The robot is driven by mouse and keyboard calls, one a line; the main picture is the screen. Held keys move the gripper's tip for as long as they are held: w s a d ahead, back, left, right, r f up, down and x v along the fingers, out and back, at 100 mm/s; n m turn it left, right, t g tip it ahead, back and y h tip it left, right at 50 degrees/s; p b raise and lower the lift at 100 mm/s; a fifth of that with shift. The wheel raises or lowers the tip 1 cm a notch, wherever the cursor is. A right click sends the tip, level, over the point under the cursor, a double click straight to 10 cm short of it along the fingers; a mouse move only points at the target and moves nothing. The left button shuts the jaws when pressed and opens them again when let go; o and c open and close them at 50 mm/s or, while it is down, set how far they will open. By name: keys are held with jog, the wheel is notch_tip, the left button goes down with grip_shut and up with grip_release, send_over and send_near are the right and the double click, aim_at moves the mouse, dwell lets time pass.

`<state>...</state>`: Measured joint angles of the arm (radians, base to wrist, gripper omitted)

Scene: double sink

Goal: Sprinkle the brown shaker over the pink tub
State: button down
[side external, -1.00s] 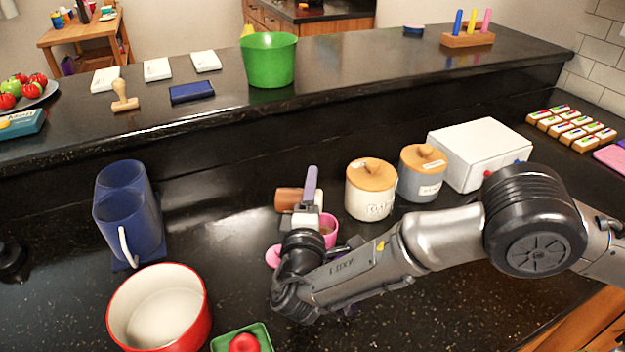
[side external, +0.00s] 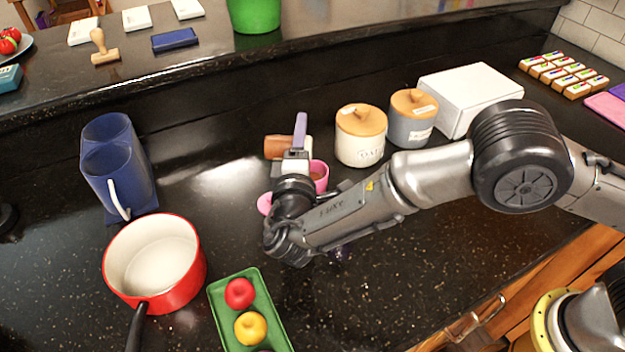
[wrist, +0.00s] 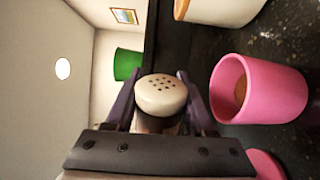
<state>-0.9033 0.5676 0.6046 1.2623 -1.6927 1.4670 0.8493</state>
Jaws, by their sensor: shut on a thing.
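The brown shaker (side external: 277,147) lies on its side in the air, its brown end pointing left in the side external view. In the wrist view its pale, holed cap (wrist: 161,93) faces the camera. My gripper (side external: 299,140) has purple fingers, shut on the shaker from both sides. The pink tub (side external: 321,180) stands upright on the counter, just below and to the right of the shaker; my gripper partly hides it. In the wrist view the open pink tub (wrist: 270,90) shows something brown inside.
A pink disc (side external: 264,204) lies beside the tub. Two lidded canisters, cream (side external: 360,145) and grey (side external: 409,128), stand behind right. A blue holder (side external: 118,165), a red pot (side external: 190,275) and a green tray (side external: 268,318) with fruit are to the left and front.

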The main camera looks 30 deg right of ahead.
jog(key=shift+r, duration=0.1)
jog(key=shift+s+d+r+n, duration=0.1)
jog(key=shift+r+n, duration=0.65)
jog(key=shift+n, duration=0.9)
jog(key=shift+s+d+r+n, duration=0.15)
jog(key=shift+r+n, duration=0.6)
jog(key=shift+n, duration=0.85)
jog(key=shift+w+d+r+n, duration=0.1)
jog(key=shift+r+n, duration=0.65)
jog(key=shift+n, duration=0.9)
jog(key=shift+a+f+m, duration=0.15)
jog(key=shift+f+m, duration=0.6)
jog(key=shift+m, duration=0.85)
jog(key=shift+a+f+m, duration=0.1)
jog(key=shift+f+m, duration=0.7)
jog(key=shift+m, duration=0.8)
jog(key=shift+a+f+m, duration=0.15)
jog(key=shift+f+m, duration=0.6)
jog(key=shift+m, duration=0.85)
